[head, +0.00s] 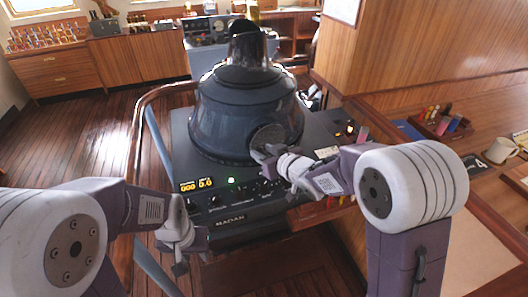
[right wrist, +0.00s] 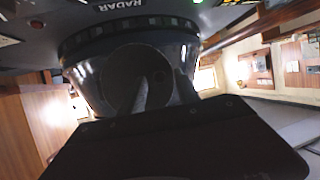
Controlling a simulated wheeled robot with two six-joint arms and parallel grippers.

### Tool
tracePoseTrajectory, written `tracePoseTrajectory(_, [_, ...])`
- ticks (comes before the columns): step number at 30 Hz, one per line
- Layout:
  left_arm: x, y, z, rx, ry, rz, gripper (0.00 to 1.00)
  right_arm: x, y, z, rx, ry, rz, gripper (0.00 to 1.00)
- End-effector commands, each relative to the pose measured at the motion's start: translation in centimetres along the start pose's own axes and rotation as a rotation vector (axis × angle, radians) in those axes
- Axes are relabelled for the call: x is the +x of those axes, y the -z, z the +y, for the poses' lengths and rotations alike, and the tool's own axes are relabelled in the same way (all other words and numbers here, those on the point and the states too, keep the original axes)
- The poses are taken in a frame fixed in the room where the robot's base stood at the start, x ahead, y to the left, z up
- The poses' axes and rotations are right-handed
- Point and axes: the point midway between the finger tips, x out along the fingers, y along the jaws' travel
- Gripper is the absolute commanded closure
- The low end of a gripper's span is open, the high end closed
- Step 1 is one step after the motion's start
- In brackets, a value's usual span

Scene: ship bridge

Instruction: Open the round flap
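The round flap (head: 267,134) is a dark disc on the lower side of the grey-blue radar hood (head: 222,105), facing the front right. It looks closed against the hood. In the right wrist view the flap (right wrist: 122,90) shows as a dark disc, partly hidden by a narrow grey shape that may be a finger. My right gripper (head: 259,152) is at the flap's lower edge; I cannot tell whether it touches it or how wide its fingers are. My left gripper (head: 180,264) hangs low, in front of the radar console's left part, away from the flap, its opening unclear.
The radar console (head: 240,208) has lit displays, a green lamp and knobs below the hood. A wooden rail (head: 137,125) curves along its left. On the right a wooden desk (head: 470,97) holds a mug (head: 502,149) and a pen tray (head: 441,125). Floor at left is clear.

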Motion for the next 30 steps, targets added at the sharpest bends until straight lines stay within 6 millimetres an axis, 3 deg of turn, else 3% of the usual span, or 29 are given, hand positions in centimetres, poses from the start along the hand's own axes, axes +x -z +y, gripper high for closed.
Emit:
tracePoseTrajectory(5, [0.0, 0.0, 0.0, 0.0, 0.0, 0.0, 0.64, 0.0, -0.01, 0.0, 0.0, 0.0, 0.0, 0.61])
tracePoseTrajectory(9, [0.0, 0.0, 0.0, 0.0, 0.0, 0.0, 0.64, -0.02, -0.01, 0.01, 0.0, 0.0, 0.0, 1.0])
tracePoseTrajectory(30, [0.0, 0.0, 0.0, 0.0, 0.0, 0.0, 0.64, -0.04, -0.04, 0.02, 0.0, 0.0, -0.001, 1.0])
